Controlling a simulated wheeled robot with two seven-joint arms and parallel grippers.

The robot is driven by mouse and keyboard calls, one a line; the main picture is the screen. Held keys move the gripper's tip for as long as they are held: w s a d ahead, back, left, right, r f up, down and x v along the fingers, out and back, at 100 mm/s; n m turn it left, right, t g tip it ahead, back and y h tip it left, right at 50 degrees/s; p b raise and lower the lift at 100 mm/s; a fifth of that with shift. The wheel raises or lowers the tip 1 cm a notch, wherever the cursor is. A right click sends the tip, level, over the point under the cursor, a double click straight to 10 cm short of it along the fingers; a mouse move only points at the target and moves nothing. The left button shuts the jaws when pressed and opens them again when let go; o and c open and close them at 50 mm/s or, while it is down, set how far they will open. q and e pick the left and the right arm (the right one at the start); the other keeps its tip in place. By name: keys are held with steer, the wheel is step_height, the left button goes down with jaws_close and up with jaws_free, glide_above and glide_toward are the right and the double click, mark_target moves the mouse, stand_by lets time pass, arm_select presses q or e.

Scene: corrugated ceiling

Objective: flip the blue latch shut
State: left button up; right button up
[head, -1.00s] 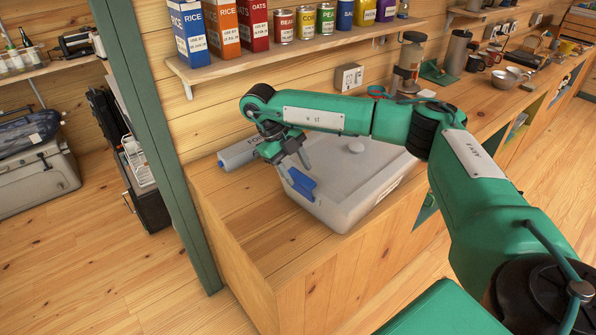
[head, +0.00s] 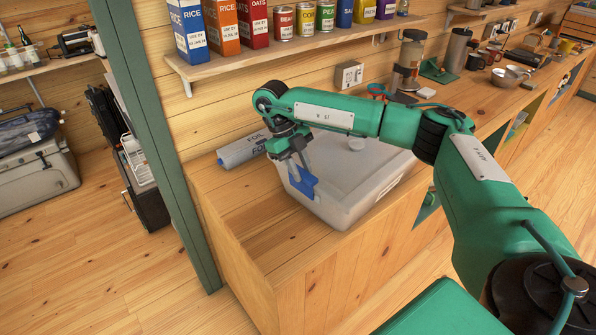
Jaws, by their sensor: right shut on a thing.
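A grey lidded box (head: 352,205) stands on the wooden counter, with a round knob on its lid. The blue latch (head: 302,182) is on the box's left side, near its front corner. My right gripper (head: 299,174) reaches down from above at the latch, and its fingers are shut on it. The fingers cover part of the latch, so its exact angle is hard to tell. My left gripper is not in view.
A shelf (head: 270,54) with food boxes and cans hangs above. The counter's front left (head: 232,215) is clear. A green post (head: 160,150) stands at left.

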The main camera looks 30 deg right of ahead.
steer(key=shift+w+d+f+y, duration=0.1)
steer(key=shift+d+f+y, duration=0.1)
steer(key=shift+d+y, duration=0.25)
steer(key=shift+d+r+y, duration=0.1)
steer(key=shift+r+y, duration=0.05)
steer(key=shift+y, duration=0.2)
steer(key=o, duration=1)
steer(key=shift+w+r+b, duration=0.2)
steer(key=shift+r+b, duration=0.1)
steer(key=shift+r, duration=0.05)
steer(key=v, duration=1.3)
steer(key=shift+w+f, duration=0.1)
